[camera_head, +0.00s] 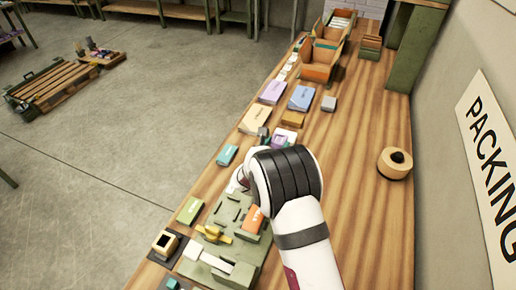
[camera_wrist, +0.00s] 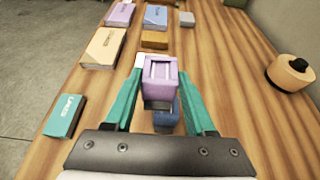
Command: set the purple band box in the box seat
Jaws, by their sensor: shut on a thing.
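The purple band box (camera_wrist: 160,76) is between the teal fingers of my gripper (camera_wrist: 160,88) in the wrist view, with its purple top facing the camera. My gripper is shut on it. A bluish block (camera_wrist: 166,117) shows just below it, nearer the palm; I cannot tell whether they touch. In the head view a purple and white patch (camera_head: 284,136), likely this box, shows beyond my wrist, which hides most of my gripper. A green slotted fixture (camera_head: 215,243) lies nearer on the bench, with orange, yellow and white pieces on it. I cannot tell which recess is the box seat.
A teal box (camera_head: 227,155) and a green box (camera_head: 190,210) lie along the left bench edge. Cream (camera_head: 255,119), purple (camera_head: 272,92) and blue (camera_head: 301,98) boxes lie beyond. A round wooden dispenser (camera_head: 395,163) stands right. The bench's right middle is clear.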

